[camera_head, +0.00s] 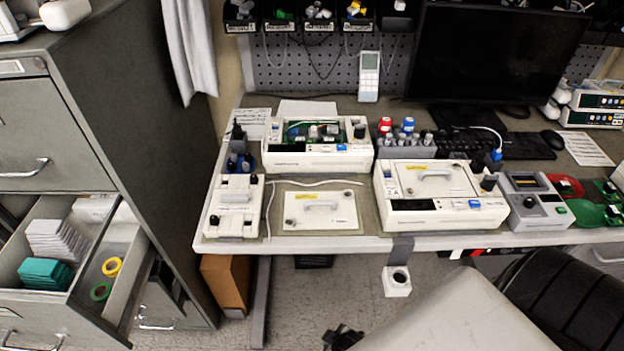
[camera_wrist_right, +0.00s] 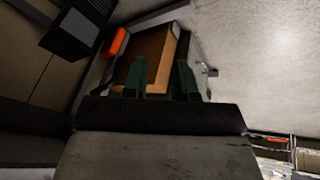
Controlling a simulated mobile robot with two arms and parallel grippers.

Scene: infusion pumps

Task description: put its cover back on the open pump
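The open pump (camera_head: 318,144) stands at the back left of the bench, its green circuit board and inner parts exposed. A flat cream cover (camera_head: 320,210) with a grey handle and a yellow label lies on the bench in front of it. A second pump (camera_head: 440,200), to the right, has its cover on. My right gripper (camera_head: 343,338) shows dark at the bottom edge of the head view, low in front of the bench and away from the cover. In the right wrist view its two green fingers (camera_wrist_right: 165,82) are apart with nothing held. My left gripper is not in view.
A small cream device (camera_head: 234,208) stands left of the cover, a grey meter (camera_head: 537,203) right of the closed pump. A white cable (camera_head: 310,183) lies behind the cover. A white fixture (camera_head: 397,281) hangs from the front edge. A brown box (camera_head: 227,283) stands below.

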